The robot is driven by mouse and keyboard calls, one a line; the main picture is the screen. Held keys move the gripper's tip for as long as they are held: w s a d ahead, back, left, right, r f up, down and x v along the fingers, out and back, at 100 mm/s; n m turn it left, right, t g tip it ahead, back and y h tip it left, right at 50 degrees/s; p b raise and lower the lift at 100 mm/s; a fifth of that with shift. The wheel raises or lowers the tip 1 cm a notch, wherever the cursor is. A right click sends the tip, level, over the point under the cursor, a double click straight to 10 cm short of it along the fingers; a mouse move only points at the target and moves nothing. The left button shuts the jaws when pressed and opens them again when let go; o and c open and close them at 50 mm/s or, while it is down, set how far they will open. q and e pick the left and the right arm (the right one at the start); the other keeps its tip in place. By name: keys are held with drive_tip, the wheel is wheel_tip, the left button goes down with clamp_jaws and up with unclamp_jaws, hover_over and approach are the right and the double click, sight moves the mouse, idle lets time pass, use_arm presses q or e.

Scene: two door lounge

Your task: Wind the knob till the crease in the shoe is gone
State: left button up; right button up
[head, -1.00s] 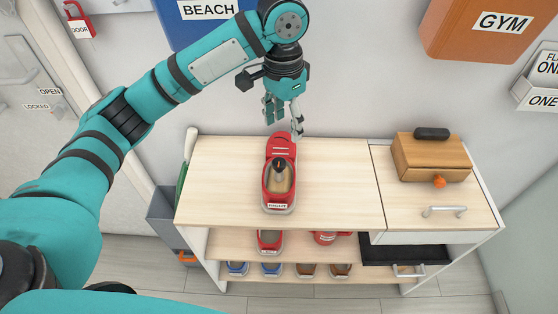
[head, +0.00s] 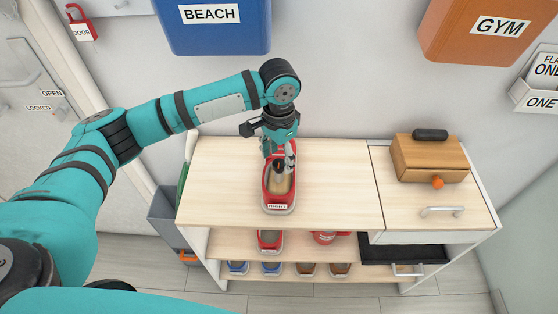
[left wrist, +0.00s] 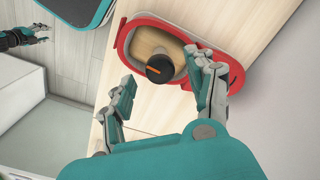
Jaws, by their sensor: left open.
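The red shoe (head: 278,205) stands on the light wooden top of the bench, its labelled end toward me. A wooden form (left wrist: 150,45) fills its opening, and a black knob (left wrist: 159,68) with an orange mark stands up from it. The knob also shows in the head view (head: 278,166). My left gripper (head: 278,150) is over the shoe's far end, just behind the knob. In the left wrist view its fingers (left wrist: 166,93) are spread and empty beside the knob. I cannot make out a crease. My right gripper (left wrist: 38,35) seems to show small at the left wrist view's edge.
A wooden box (head: 430,160) with an orange knob stands on the right part of the bench (head: 335,180). More shoes sit on the shelves below. A blue BEACH bin (head: 212,35) and an orange GYM bin (head: 478,30) hang on the wall. The bench top around the shoe is clear.

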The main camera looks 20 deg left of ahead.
use_arm(q)
drive_tip(key=shift+f, duration=1.5)
drive_tip(key=shift+c, duration=0.2)
clamp_jaws()
